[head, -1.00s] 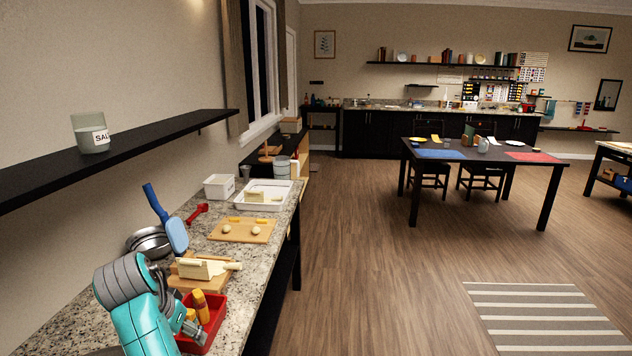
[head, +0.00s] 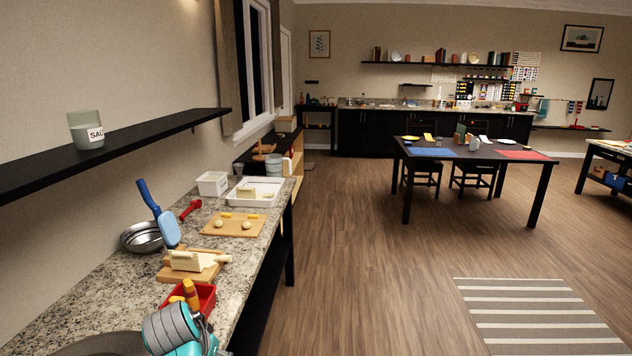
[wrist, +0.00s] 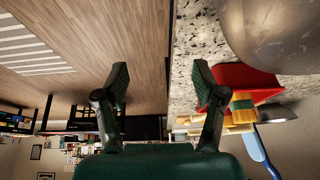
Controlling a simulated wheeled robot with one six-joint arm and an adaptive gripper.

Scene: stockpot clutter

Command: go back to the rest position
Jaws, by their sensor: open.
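My gripper (wrist: 160,85) is open and empty in the wrist view. Its two dark fingers are spread wide over the counter edge, beside a red tray (wrist: 242,80). In the head view only part of my teal and grey arm shows at the bottom, and the gripper itself cannot be made out there. The red tray (head: 205,296) stands on the speckled counter (head: 125,287) just behind the arm, with yellow-orange items in it.
A large pot (wrist: 275,35) stands close to the gripper in the wrist view. A dark shelf (head: 120,144) holds a salt jar (head: 86,130).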

